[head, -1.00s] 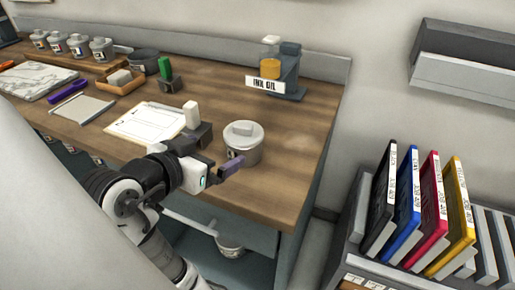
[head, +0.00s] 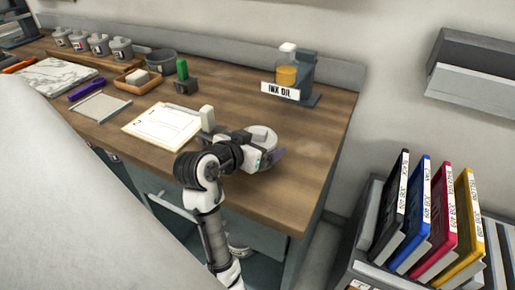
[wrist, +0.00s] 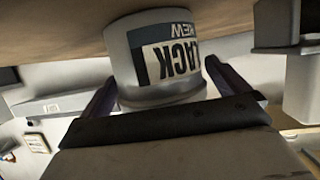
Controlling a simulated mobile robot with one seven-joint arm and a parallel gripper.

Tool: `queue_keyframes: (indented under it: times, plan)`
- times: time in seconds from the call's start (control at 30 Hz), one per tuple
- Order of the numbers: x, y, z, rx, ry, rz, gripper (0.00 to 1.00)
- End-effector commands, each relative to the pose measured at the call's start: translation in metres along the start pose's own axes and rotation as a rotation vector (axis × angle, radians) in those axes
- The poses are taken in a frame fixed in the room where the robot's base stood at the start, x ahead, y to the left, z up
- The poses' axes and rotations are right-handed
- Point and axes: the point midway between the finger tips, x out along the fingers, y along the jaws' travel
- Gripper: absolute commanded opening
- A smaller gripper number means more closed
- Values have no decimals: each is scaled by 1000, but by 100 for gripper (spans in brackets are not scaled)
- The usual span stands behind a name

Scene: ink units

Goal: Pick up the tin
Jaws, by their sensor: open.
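The tin is a pale grey, lidded can (head: 262,137) near the front right of the wooden bench. My gripper (head: 275,156) is in front of it in the head view and hides its lower part. In the wrist view the tin (wrist: 158,35) appears upside down, with a label reading "LACK" and "NEW" facing me. My gripper (wrist: 161,72) is open there, with one dark finger on each side of the tin. I cannot tell whether either finger touches it.
A white block (head: 207,118) on a dark stand is just left of the tin, beside a clipboard (head: 163,124). The ink oil dispenser (head: 290,75) stands behind. Bare bench (head: 318,130) lies to the right. A rack of coloured binders (head: 412,215) stands beyond the bench.

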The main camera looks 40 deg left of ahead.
Motion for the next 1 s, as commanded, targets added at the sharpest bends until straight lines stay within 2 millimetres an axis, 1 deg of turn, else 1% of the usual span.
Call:
queue_keyframes:
  times: [0.1, 0.23, 0.27, 0.7, 0.73, 1.0]
  plan:
    - [4, 0, 0, 0, 0, -1, 100]
    - [4, 0, 0, 0, 0, -1, 100]
    - [4, 0, 0, 0, 0, -1, 99]
    - [3, 0, 0, 0, 1, 0, 41]
    - [3, 0, -1, 2, 3, -1, 38]
    - [2, 0, -2, 2, 3, -1, 38]
